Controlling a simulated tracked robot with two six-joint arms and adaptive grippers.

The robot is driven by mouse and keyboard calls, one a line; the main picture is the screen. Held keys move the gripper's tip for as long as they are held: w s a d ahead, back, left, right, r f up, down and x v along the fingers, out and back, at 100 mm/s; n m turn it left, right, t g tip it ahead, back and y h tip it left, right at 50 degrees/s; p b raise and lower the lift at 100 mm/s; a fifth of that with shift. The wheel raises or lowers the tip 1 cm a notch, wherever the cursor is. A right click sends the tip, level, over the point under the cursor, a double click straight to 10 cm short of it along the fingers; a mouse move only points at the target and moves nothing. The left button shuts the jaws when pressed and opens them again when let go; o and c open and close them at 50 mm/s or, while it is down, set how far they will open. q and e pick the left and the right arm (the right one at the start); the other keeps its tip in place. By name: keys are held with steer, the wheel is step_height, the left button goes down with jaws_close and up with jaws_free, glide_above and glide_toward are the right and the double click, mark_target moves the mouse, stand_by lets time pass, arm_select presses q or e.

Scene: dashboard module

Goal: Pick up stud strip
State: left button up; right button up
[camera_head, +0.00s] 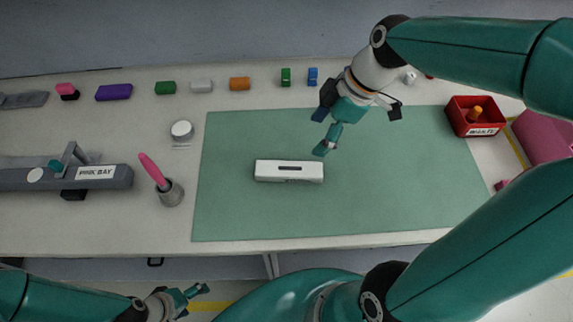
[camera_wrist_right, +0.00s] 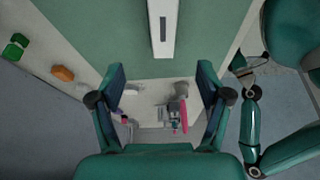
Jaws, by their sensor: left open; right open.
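I cannot tell for certain which thing is the stud strip. A long white bar with a dark slot (camera_head: 263,170) lies on the green mat (camera_head: 420,190); it also shows at the top of the right wrist view (camera_wrist_right: 163,45). My right gripper (camera_head: 323,130) is open and empty, above the mat just beyond and right of the bar. Its two spread fingers show in the right wrist view (camera_wrist_right: 162,80), with nothing between the pads. My left gripper (camera_head: 192,293) is open and empty, low in front of the table's near edge, away from the parts.
A grey holder (camera_head: 20,180) and a cup (camera_head: 171,194) with a pink-handled tool (camera_head: 151,169) stand left. Coloured blocks, including purple (camera_head: 114,92) and orange (camera_head: 240,84), line the back. A red bin (camera_head: 460,124) stands right. The mat around the bar is clear.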

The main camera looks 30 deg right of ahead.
glide_toward(290, 168)
steer(key=x, duration=0.4)
steer(key=shift+d+f, duration=0.25)
steer(key=shift+f, duration=0.1)
steer(key=shift+a+p+x, duration=0.15)
steer(key=shift+p+x, duration=0.15)
steer(key=shift+x, duration=1)
steer(key=shift+a+p+x, duration=0.15)
steer(key=shift+p+x, duration=0.1)
steer(key=shift+x, duration=1.1)
steer(key=shift+r, duration=0.15)
steer(key=shift+c, duration=0.3)
steer(key=c, duration=1.2)
steer(key=shift+r, duration=0.1)
